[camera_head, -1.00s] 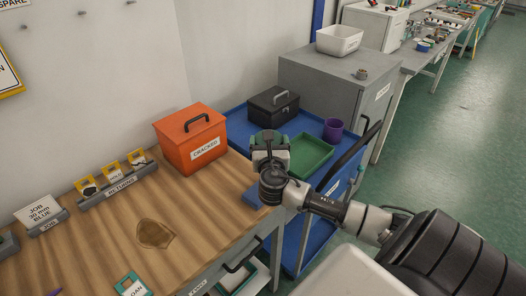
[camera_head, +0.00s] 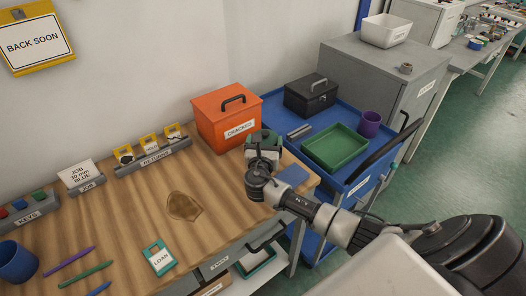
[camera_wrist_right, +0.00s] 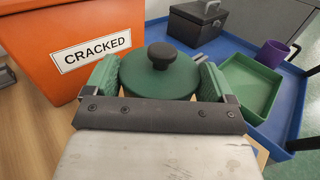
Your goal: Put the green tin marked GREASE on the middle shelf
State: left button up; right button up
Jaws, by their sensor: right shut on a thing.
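A green round tin (camera_wrist_right: 140,80) with a dark knob on its lid is between the fingers of my right gripper (camera_wrist_right: 158,76) in the right wrist view. The gripper is shut on it. In the head view my right gripper (camera_head: 264,143) is over the right end of the wooden bench (camera_head: 225,180), just right of the orange CRACKED box. I cannot tell how high the tin is above the bench. No GREASE marking can be read on it. No middle shelf can be made out. My left gripper is not in view.
The orange box (camera_head: 226,118) stands close to the gripper. Right of the bench, a blue cart (camera_head: 352,105) holds a black box (camera_head: 311,95), a green tray (camera_head: 336,146) and a purple cup (camera_head: 369,124). A LOAN tag (camera_head: 159,258) lies near the bench's front edge.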

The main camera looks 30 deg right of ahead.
jog(key=shift+w+a+f, duration=0.2)
notch_tip(320, 180, down, 2)
jog(key=shift+f, duration=0.1)
jog(key=shift+f+p, duration=0.3)
jog(key=shift+f, duration=0.3)
jog(key=shift+f, duration=0.2)
jog(key=o, duration=1.1)
jog(key=shift+f+b, duration=0.1)
jog(key=shift+b, duration=0.2)
